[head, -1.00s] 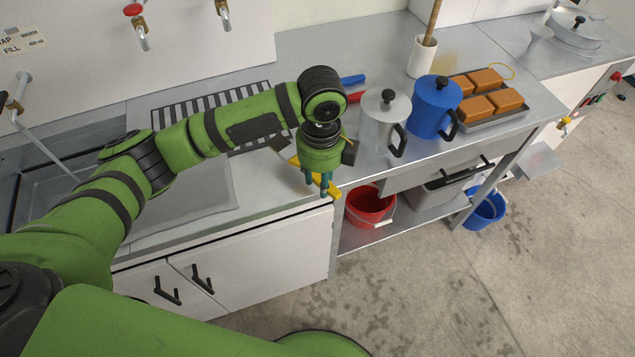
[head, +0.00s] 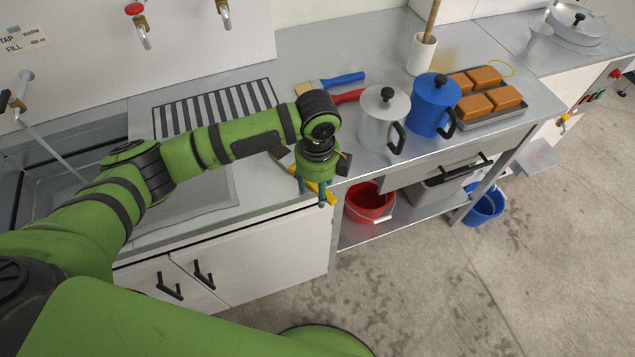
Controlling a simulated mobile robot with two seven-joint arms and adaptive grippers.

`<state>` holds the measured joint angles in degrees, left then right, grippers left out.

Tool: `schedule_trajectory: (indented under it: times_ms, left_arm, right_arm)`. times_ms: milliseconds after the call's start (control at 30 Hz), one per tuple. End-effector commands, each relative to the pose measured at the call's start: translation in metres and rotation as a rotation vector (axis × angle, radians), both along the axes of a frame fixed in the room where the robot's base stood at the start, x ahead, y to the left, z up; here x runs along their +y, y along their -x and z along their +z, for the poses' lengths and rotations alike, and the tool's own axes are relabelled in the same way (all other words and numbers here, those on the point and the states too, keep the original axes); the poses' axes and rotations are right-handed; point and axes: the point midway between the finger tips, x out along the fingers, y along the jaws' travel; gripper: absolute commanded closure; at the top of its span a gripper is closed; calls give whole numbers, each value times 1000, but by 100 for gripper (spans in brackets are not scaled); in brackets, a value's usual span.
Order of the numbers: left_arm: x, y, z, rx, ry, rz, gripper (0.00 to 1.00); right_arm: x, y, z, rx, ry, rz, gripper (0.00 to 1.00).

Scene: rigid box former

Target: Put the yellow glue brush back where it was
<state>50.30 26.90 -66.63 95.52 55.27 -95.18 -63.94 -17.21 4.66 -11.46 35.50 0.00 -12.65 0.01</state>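My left gripper (head: 313,192) points down over the counter's front edge, left of the red bucket. The yellow glue brush (head: 330,196) shows between and beside its teal fingers. The fingers appear closed on it, and its handle end sticks out at lower right. The gripper hides much of the brush, so the exact grip is unclear. A blue-handled brush (head: 343,79) and a red-handled one (head: 348,97) lie on the counter behind the gripper. My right gripper is not in view.
A silver pot (head: 381,125) and a blue pot (head: 432,108) stand right of the brushes. A tray (head: 487,120) of orange-brown blocks lies farther right. A striped rack (head: 215,107) is behind my arm. A red bucket (head: 368,205) sits on the shelf below.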

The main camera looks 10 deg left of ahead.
Motion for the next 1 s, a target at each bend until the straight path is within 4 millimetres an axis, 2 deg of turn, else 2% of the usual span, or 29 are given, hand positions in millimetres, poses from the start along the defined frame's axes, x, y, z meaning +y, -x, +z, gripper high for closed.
schedule_trajectory:
  times_ms: [233,367,467,800,1000]
  left_arm:
    - [0,0,1,-1,-1,0,42]
    - [0,-1,9,-4,1,-1,42]
    - [0,-1,24,-5,2,-1,42]
    - [0,-1,96,-4,1,0,42]
    - [0,0,119,-1,0,0,42]
  right_arm:
    - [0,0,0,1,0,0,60]
    - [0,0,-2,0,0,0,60]
    - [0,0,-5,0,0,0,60]
    - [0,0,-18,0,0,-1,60]
    - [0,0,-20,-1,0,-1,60]
